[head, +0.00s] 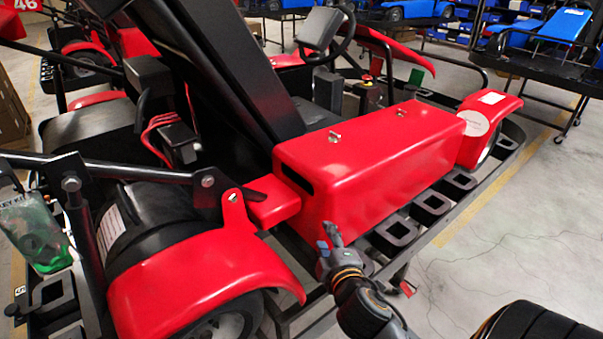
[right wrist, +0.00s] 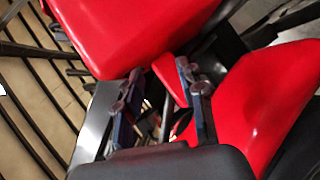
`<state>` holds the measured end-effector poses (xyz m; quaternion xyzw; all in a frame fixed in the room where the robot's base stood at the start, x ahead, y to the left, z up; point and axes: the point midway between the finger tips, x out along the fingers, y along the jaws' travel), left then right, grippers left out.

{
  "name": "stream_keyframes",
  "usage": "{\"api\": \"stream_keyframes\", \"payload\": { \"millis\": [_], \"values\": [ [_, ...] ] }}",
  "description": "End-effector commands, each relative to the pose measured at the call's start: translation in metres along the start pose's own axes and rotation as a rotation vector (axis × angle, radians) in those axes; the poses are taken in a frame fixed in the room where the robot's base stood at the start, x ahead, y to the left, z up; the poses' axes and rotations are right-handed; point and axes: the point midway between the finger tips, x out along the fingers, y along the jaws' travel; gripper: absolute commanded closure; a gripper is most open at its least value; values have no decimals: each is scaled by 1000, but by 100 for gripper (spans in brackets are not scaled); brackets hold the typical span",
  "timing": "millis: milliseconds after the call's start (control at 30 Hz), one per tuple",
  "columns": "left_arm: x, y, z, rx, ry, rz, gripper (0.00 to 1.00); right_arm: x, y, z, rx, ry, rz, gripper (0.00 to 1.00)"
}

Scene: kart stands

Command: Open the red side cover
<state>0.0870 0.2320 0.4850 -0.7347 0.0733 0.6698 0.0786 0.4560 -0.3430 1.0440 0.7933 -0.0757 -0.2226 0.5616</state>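The red side cover (head: 375,165) is a long box-shaped panel along the near side of the kart. It sits closed, with two small metal fasteners (head: 335,137) on its top. My right gripper (head: 330,240) is at the cover's lower near-left corner, and the head view does not show whether it touches. In the right wrist view my two fingers (right wrist: 160,95) are spread apart with nothing clearly held between them. The cover's red surface (right wrist: 130,35) lies just beyond the fingertips. My left gripper is in neither view.
A red rear fender (head: 195,280) over a wheel is left of the cover. A front fender (head: 490,115) is at its far right end. Black stand frame blocks (head: 432,207) run below the cover. Open concrete floor (head: 510,240) lies to the right.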

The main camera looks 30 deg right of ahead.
Motion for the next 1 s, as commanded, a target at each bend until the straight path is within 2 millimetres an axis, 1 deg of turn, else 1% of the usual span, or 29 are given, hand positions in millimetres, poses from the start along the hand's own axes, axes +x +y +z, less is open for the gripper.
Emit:
{"api": "stream_keyframes", "payload": {
  "millis": [33, 100, 200, 267, 367, 467, 800, 900, 1000],
  "values": [
    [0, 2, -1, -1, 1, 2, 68, 4, 21, -7, -76, 36, 73, 61],
    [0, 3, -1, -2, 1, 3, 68, 8, 44, -17, -177, 77, 162, 61],
    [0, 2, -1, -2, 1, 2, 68, 9, 64, -27, -270, 111, 239, 61],
    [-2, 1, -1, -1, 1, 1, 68, 11, 68, -29, -293, 118, 258, 61],
    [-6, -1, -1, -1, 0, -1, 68, 20, 73, -32, -298, 120, 263, 61],
    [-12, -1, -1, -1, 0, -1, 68, 35, 78, -34, -296, 118, 262, 61],
    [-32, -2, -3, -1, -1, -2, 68, 104, 94, -45, -292, 116, 259, 61],
    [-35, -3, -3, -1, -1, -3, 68, 119, 97, -47, -290, 117, 257, 61],
    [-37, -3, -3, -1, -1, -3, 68, 130, 98, -48, -291, 117, 257, 61]
  ]
}}
